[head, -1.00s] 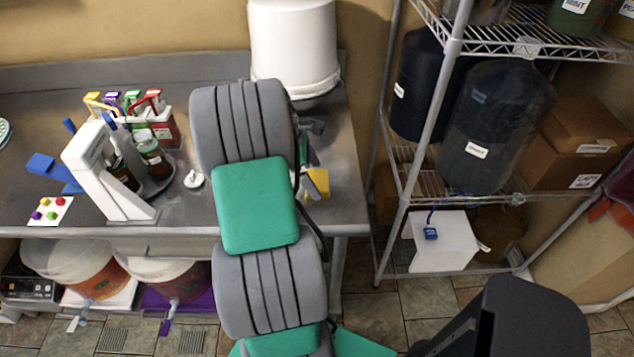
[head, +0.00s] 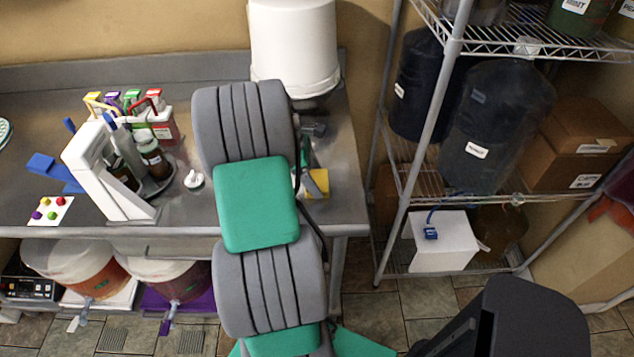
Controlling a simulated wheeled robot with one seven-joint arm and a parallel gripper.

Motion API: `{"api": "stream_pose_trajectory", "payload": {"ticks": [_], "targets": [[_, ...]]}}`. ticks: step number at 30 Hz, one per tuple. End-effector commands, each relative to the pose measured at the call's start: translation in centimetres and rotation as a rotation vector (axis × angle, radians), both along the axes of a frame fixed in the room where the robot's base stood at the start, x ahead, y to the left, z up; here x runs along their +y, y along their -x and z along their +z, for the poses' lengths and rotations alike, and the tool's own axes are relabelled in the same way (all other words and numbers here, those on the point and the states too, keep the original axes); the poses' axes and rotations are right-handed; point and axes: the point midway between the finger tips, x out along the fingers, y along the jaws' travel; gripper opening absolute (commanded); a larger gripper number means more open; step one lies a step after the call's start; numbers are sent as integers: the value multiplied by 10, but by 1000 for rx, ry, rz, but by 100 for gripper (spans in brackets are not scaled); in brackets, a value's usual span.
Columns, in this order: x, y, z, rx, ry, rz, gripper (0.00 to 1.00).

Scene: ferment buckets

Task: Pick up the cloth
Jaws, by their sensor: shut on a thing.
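The yellow cloth (head: 321,178) is on the steel counter near its right end, just right of my arm. My arm hides its left side. My gripper (head: 309,186) is mostly hidden behind my own arm; a grey part of it shows against the cloth. It is shut on the cloth. I cannot tell whether the cloth is clear of the counter.
A white bucket (head: 293,45) stands behind at the counter's back. A white stand with bottles (head: 108,170), a bottle caddy (head: 160,125) and a small white-and-green item (head: 194,180) are to the left. A wire rack (head: 452,60) with dark vessels is on the right.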

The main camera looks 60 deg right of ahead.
Motion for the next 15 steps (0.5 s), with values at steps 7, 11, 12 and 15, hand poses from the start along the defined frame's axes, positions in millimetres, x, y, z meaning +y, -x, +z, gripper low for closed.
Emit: {"api": "stream_pose_trajectory", "payload": {"ticks": [7,11,12,15], "targets": [[0,0,1,0,1,0,36],[-1,-1,8,-1,2,1,36],[-1,-1,12,-2,2,0,36],[-1,-1,30,-3,4,0,36]]}}
